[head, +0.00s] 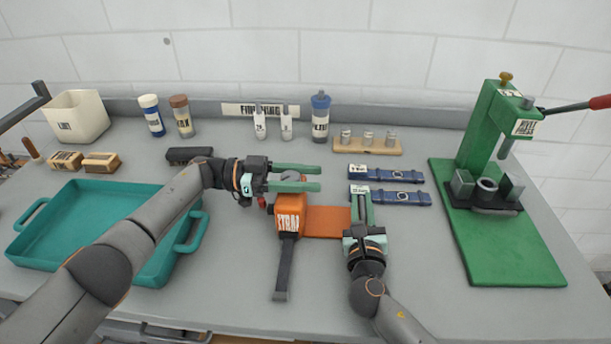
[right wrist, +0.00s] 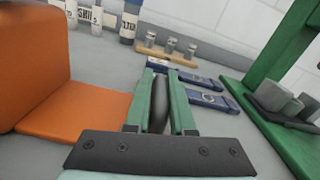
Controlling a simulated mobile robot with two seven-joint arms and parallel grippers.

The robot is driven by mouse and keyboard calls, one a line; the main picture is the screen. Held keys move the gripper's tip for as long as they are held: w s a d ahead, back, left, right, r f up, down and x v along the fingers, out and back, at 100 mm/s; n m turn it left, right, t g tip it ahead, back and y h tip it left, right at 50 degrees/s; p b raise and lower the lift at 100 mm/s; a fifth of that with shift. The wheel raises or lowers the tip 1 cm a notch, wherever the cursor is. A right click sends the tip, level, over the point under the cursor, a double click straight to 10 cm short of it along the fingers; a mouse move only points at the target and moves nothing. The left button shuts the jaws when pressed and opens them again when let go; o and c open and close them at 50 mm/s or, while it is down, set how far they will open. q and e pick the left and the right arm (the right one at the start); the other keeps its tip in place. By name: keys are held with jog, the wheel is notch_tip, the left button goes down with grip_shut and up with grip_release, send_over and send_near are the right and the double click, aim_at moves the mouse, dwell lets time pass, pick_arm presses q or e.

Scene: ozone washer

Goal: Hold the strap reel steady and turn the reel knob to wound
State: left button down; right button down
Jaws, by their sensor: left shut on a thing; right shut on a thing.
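The strap reel (head: 288,213) is an orange box labelled STRAP with a flat orange base reaching right and a dark strap hanging toward the front. It also shows in the right wrist view (right wrist: 75,115). My left gripper (head: 308,178) is at the back of the box, its green fingers on either side of a grey reel knob (head: 292,175), mostly hidden. My right gripper (head: 361,200) is at the right end of the base. In the right wrist view its fingers (right wrist: 160,95) are shut on a dark grey rounded grip (right wrist: 160,108). The knob's marking cannot be read.
A teal tray (head: 75,184) lies left, under my left arm. Two blue straps (head: 390,197) lie behind and right of my right gripper. A green press (head: 505,240) stands right. Bottles (head: 320,118) and a wooden block with metal pieces (head: 367,147) stand behind.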

pick_arm(q)
jog(key=shift+s+f+g, duration=0.15)
jog(key=shift+f+g, duration=0.05)
jog(key=shift+g, duration=0.3)
jog(key=shift+c, duration=1.7)
grip_release()
jog(key=shift+a+r, duration=0.1)
jog(key=shift+r+m, duration=0.1)
jog(key=shift+m, duration=0.2)
notch_tip(320, 180, up, 10)
